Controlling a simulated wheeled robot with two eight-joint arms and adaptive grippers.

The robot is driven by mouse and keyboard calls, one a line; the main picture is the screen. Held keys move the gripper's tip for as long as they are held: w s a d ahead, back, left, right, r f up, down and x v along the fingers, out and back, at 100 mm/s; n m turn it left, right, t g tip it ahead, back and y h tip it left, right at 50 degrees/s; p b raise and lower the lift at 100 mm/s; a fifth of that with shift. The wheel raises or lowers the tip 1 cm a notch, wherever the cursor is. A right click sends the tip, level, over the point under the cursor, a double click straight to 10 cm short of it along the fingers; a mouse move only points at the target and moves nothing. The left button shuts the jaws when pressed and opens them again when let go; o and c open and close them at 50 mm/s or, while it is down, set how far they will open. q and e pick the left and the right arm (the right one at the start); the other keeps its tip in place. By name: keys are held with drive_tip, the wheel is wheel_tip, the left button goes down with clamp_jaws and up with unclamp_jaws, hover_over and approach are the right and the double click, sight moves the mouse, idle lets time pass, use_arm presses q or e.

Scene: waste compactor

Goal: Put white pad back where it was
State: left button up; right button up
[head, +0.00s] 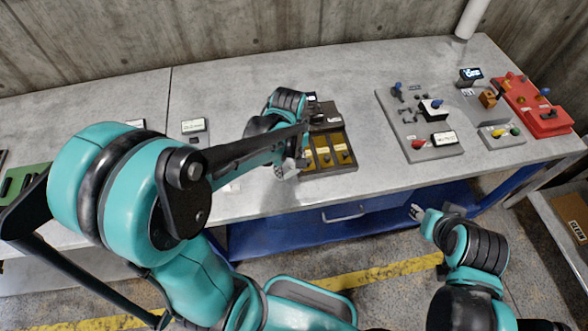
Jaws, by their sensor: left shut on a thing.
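My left gripper (289,170) is low over the middle of the grey worktop, at the left edge of a dark panel with yellow-labelled switches (330,152). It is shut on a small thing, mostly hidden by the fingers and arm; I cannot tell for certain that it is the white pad. A small pale patch (232,187) shows on the worktop near its front edge, left of the gripper, partly behind my arm. My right gripper (417,212) is in front of the worktop, away from the panels; its jaws are too small to read.
A grey control panel (408,127) with knobs and a red box (538,108) stand at the right. A small display (470,75) stands behind. A green panel (28,181) is at the far left. A blue drawer (343,212) is under the worktop.

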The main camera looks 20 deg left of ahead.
use_arm(q)
drive_tip(key=shift+s+d+f, duration=0.1)
drive_tip(key=shift+f, duration=0.1)
drive_tip(key=b, duration=0.3)
hover_over(268, 171)
wheel_tip(268, 171, down, 7)
drive_tip(key=shift+r, duration=0.1)
wheel_tip(268, 171, down, 4)
drive_tip(key=shift+f+b, duration=0.1)
drive_tip(key=shift+b, duration=0.75)
drive_tip(key=o, duration=1.3)
drive_tip(key=shift+c, duration=0.2)
